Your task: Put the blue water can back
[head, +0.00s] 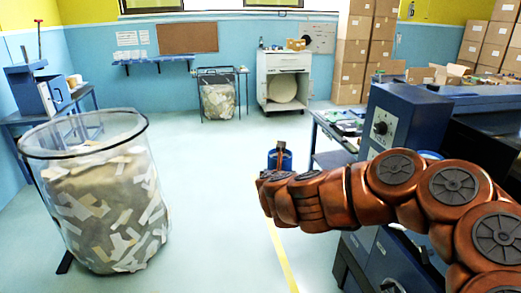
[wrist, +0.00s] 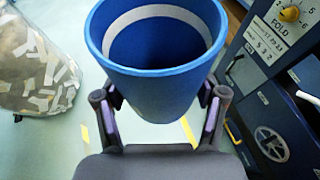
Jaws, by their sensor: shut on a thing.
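The blue water can (wrist: 158,88) is in the wrist view, its open top facing the camera, with a pale band inside the rim. My gripper (wrist: 162,108) has one finger on each side of the can and is shut on it. The can hangs over the pale floor. In the head view a part of the blue can (head: 279,158) shows just beyond the end of my copper-coloured arm. The arm hides its lower part and the gripper's fingers there.
A clear bin of paper scraps (head: 105,200) stands at the left. A blue folding machine (head: 400,125) is close at the right. A white cabinet (head: 284,80), a wall shelf (head: 153,60) and stacked boxes (head: 362,50) are at the back. The middle floor is free.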

